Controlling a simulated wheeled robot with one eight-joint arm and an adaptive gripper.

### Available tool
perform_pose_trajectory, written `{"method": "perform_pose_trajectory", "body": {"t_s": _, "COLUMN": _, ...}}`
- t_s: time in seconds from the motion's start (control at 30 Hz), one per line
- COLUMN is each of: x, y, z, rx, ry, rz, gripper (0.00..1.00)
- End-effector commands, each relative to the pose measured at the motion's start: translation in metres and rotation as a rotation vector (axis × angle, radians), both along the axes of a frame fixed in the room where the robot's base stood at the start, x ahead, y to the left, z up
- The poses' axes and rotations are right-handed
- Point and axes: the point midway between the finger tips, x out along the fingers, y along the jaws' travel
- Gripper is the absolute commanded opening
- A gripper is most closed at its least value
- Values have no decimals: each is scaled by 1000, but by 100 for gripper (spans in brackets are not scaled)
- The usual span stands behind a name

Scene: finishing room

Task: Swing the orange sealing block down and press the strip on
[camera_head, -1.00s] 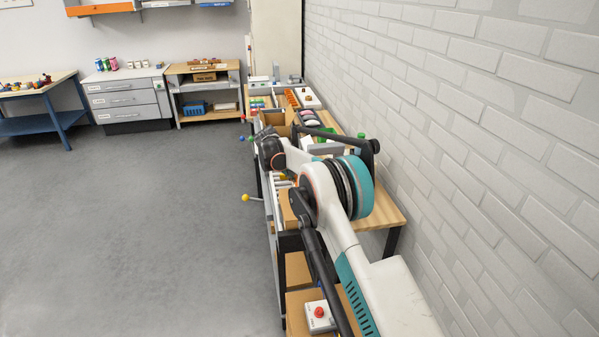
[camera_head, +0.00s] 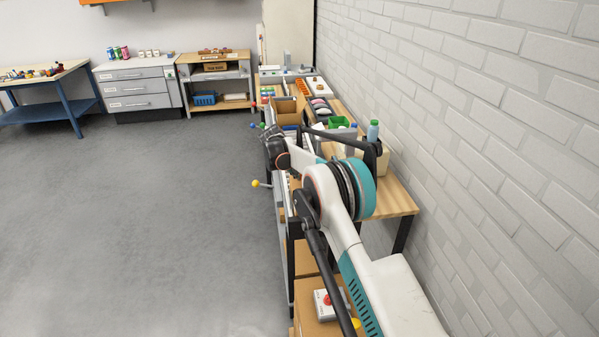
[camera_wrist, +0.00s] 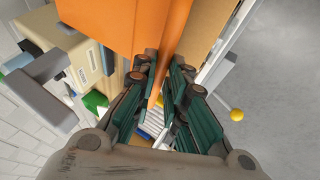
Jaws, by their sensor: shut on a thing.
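The orange sealing block (camera_wrist: 105,22) fills the upper middle of the wrist view, close to my gripper (camera_wrist: 162,75). My dark green jaws are shut on a narrow orange piece running up between them beside the block. I cannot tell how it joins the block. In the head view my wrist (camera_head: 274,148) is at the left edge of the workbench, and my arm hides the jaws and the block there. I cannot make out the strip in either view.
The workbench (camera_head: 392,197) runs along the white brick wall on the right. A beige machine body (camera_wrist: 75,65) stands left of the block. A yellow ball knob (camera_head: 256,183) sticks out over the open grey floor (camera_head: 150,220). A bottle (camera_head: 373,130) stands behind my arm.

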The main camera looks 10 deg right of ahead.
Motion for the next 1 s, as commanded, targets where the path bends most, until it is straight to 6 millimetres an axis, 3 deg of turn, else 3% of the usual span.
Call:
{"method": "perform_pose_trajectory", "body": {"t_s": 0.03, "x": -2, "y": 8, "z": -5, "rx": 9, "ry": 4, "rz": 5, "gripper": 0}}
{"method": "perform_pose_trajectory", "body": {"t_s": 0.1, "x": -2, "y": 9, "z": -5, "rx": 9, "ry": 5, "rz": 6, "gripper": 24}}
{"method": "perform_pose_trajectory", "body": {"t_s": 0.17, "x": -2, "y": 8, "z": -5, "rx": 9, "ry": 5, "rz": 6, "gripper": 33}}
{"method": "perform_pose_trajectory", "body": {"t_s": 0.7, "x": -2, "y": 5, "z": 0, "rx": 4, "ry": 3, "rz": 2, "gripper": 33}}
{"method": "perform_pose_trajectory", "body": {"t_s": 0.87, "x": -9, "y": 12, "z": 15, "rx": 5, "ry": 3, "rz": 3, "gripper": 33}}
{"method": "perform_pose_trajectory", "body": {"t_s": 1.0, "x": -19, "y": 23, "z": 37, "rx": 4, "ry": 3, "rz": 4, "gripper": 33}}
